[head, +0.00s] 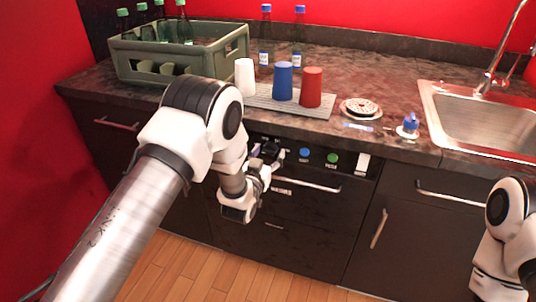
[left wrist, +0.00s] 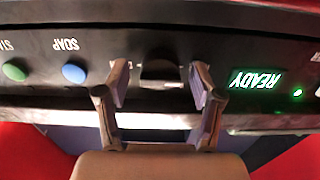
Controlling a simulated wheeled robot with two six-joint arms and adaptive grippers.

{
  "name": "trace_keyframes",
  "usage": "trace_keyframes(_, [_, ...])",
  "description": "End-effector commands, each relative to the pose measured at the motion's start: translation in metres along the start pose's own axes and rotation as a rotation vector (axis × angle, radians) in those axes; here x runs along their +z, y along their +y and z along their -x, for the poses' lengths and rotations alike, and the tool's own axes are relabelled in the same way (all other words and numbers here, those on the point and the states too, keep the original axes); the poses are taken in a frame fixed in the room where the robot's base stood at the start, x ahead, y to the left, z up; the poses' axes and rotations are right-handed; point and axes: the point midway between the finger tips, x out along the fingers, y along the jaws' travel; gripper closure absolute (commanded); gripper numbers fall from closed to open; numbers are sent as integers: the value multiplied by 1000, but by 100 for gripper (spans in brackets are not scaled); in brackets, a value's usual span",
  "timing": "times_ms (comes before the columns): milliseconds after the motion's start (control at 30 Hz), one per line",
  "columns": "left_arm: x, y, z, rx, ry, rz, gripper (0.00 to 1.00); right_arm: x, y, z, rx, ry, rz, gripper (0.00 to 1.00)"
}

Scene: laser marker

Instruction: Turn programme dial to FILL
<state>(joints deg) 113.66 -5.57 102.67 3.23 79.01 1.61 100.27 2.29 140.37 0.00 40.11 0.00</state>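The programme dial (left wrist: 160,72) is a dark round knob on the black front panel, seen upside down in the left wrist view. My left gripper (left wrist: 158,88) is open, with one finger on each side of the dial. Whether the fingers touch it, I cannot tell. In the head view my left gripper (head: 265,158) is at the panel, left of the blue button, and it mostly hides the dial. A green READY display (left wrist: 256,79) is lit to the right of the dial in the wrist view. The dial's markings are not readable. My right gripper is outside the frames.
A blue SOAP button (head: 304,153) and a green START button (head: 332,158) sit beside the dial. A drawer handle (head: 307,184) runs below. The counter above holds a bottle crate (head: 150,68), white, blue and red cups, a plate (head: 361,108) and a sink (head: 480,128).

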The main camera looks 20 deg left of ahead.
Motion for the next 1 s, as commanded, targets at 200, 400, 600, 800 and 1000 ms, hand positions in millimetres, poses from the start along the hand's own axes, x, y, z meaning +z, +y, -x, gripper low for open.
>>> trace_keyframes(200, [0, 0, 0, 0, 0, 0, 94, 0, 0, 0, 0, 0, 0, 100])
trace_keyframes(400, [0, 0, 0, 0, 1, -5, 94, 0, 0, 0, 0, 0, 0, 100])
trace_keyframes(600, [0, 0, 0, 0, 1, -48, 94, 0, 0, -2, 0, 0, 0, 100])
trace_keyframes(800, [1, 0, 0, 0, 1, -154, 94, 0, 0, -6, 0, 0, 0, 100])
trace_keyframes(1000, [1, -1, 0, 0, 1, -318, 94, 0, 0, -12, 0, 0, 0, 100])
